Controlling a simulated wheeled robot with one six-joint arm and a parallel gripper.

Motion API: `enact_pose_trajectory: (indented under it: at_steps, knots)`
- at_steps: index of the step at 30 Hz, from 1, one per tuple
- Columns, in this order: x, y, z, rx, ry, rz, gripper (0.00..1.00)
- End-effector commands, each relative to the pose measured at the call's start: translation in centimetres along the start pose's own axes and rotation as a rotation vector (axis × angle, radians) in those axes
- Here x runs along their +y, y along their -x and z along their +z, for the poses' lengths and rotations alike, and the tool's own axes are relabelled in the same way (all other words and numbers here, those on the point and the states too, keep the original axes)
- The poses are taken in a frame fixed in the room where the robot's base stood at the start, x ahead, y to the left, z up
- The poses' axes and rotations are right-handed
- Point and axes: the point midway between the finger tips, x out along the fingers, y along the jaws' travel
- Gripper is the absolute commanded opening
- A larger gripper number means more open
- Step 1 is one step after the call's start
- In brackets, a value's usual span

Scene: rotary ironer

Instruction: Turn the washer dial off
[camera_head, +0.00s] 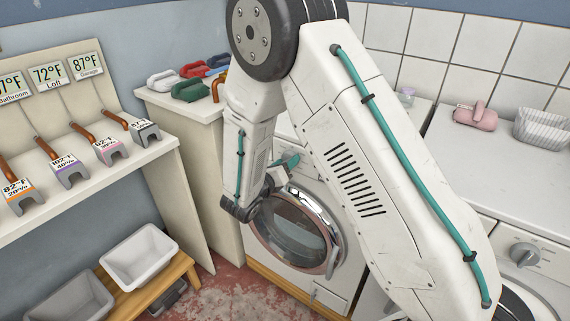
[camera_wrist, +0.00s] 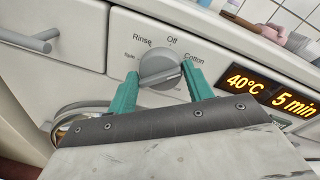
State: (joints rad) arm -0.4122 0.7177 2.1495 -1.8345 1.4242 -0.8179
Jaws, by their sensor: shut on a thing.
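The washer (camera_head: 318,293) stands in the middle of the head view, with a round glass door (camera_head: 290,238). Its grey washer dial (camera_wrist: 160,68) shows in the wrist view, with the labels Rinse, Off and Cotton around its top and more, partly hidden labels. The dial's raised grip slants up to the right, toward the Cotton side; which end is the pointer is hard to tell. My gripper (camera_wrist: 160,88) has its teal fingers on both sides of the dial and is shut on it. In the head view my gripper (camera_head: 287,163) is at the panel above the door, and my arm hides the dial.
An orange display (camera_wrist: 270,92) reads 40°C and 5 min beside the dial. A drawer handle (camera_wrist: 30,40) is at the left. Another machine's dial (camera_head: 525,253) is at the far right. A shelf (camera_head: 95,185) and white bin (camera_head: 140,257) stand left.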

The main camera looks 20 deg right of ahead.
Motion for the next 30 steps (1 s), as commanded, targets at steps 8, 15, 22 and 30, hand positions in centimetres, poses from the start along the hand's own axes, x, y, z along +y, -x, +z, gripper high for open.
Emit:
enact_pose_trajectory:
  at_steps: [8, 15, 22, 30]
  knots:
    - [-0.06, 0.01, -0.04, 0.03, 0.26, -0.007, 0.28]
    - [-0.01, 0.01, 0.02, 0.052, 0.478, -0.012, 0.28]
    - [0.06, -0.01, 0.1, 0.068, 0.648, -0.015, 0.28]
    - [0.1, -0.03, 0.15, 0.081, 0.771, -0.018, 0.28]
